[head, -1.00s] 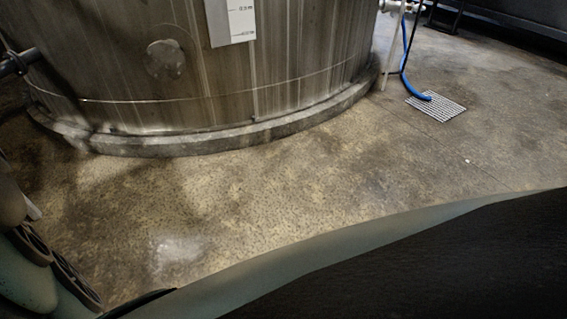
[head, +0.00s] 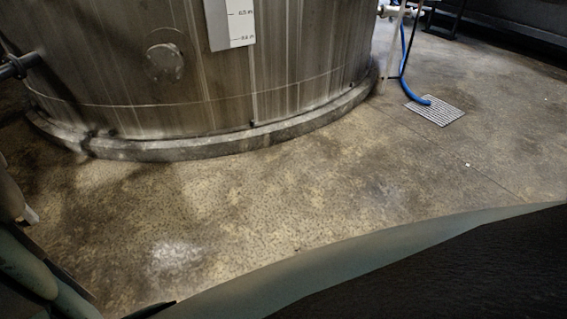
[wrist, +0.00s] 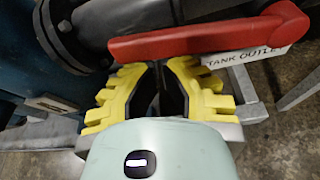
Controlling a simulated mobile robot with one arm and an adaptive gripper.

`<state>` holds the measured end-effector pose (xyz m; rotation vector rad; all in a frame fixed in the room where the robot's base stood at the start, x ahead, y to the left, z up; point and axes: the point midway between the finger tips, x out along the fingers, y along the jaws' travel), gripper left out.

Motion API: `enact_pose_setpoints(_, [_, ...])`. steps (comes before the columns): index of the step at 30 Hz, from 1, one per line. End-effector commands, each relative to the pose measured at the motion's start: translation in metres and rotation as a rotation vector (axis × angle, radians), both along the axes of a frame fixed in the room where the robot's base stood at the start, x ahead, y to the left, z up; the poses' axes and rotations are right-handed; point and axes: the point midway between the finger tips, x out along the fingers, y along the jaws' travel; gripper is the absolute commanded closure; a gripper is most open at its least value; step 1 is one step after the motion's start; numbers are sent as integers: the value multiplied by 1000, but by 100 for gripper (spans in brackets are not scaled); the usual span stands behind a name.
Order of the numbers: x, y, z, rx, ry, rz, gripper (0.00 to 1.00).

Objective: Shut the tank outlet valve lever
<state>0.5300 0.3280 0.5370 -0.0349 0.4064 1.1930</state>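The red tank outlet valve lever (wrist: 200,42) crosses the upper part of the wrist view, with its wide rounded end at the right. A white label reading "TANK OUTLET" (wrist: 244,60) sits below that end. My gripper (wrist: 158,66), with yellow fingers and dark inner pads, is open. A gap shows between the fingers, and nothing is held in it. The fingertips are just below the lever's left half in the picture. I cannot tell whether they touch it. The head view shows neither lever nor gripper.
A dark flanged pipe (wrist: 80,35) is left of the lever. Grey metal framing (wrist: 242,90) stands to the right. In the head view, a large steel tank (head: 210,85) stands on a low plinth. A blue hose (head: 408,75) reaches a floor grate (head: 436,109). The concrete floor (head: 300,190) is clear.

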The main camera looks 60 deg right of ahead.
Motion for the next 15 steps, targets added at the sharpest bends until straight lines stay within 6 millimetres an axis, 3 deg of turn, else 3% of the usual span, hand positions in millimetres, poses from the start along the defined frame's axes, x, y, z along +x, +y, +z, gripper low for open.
enact_pose_setpoints(15, [0,-1,7,17,41,-2,100])
